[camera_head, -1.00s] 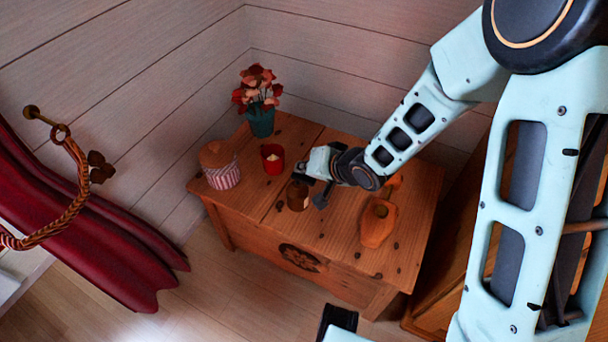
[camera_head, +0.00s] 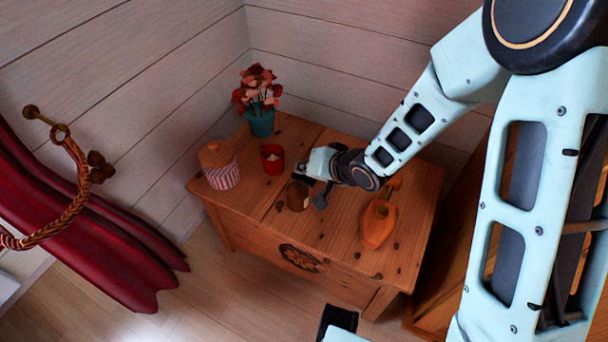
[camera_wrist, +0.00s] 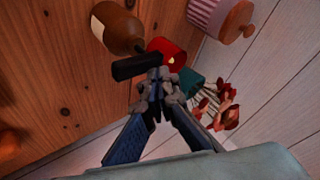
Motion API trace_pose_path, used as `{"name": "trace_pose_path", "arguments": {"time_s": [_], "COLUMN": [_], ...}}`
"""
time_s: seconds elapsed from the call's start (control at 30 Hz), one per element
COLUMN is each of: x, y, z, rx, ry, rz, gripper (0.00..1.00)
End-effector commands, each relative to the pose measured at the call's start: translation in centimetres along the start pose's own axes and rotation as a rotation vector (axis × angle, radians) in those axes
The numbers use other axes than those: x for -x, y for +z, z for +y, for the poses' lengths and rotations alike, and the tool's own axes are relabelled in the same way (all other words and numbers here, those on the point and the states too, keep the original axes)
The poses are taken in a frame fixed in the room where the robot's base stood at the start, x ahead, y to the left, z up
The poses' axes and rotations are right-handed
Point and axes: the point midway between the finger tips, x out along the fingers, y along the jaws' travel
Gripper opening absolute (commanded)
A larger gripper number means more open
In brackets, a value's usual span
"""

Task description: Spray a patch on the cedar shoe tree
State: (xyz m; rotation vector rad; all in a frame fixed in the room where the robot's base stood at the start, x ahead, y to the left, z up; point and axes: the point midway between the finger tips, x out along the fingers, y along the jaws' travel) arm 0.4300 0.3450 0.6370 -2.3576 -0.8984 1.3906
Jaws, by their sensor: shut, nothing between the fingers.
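A brown bottle with a pale label (camera_head: 297,196) stands on the wooden chest, right by my gripper (camera_head: 309,184). It also shows in the wrist view (camera_wrist: 116,28), at the top. In the wrist view my gripper (camera_wrist: 158,100) is shut with nothing in it. A dark bar (camera_wrist: 138,67) lies between the bottle's neck and my fingers; I cannot tell whether it is a spray head or part of my gripper.
On the wooden chest (camera_head: 340,235) stand a red candle cup (camera_head: 273,159), a striped jar with a wooden lid (camera_head: 218,166) and a teal vase of red flowers (camera_head: 260,121). Plank walls close off the back. The chest's front middle is bare.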

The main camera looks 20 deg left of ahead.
Motion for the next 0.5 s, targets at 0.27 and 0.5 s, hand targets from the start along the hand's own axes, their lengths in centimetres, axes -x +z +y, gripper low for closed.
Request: {"name": "trace_pose_path", "arguments": {"time_s": [0.27, 0.5], "x": [-0.53, -0.49], "y": [0.4, 0.4], "z": [0.42, 0.38], "rx": [-0.001, -0.001], "ry": [0.0, 0.001], "rz": [-0.001, -0.001], "gripper": [0.0, 0.0]}}
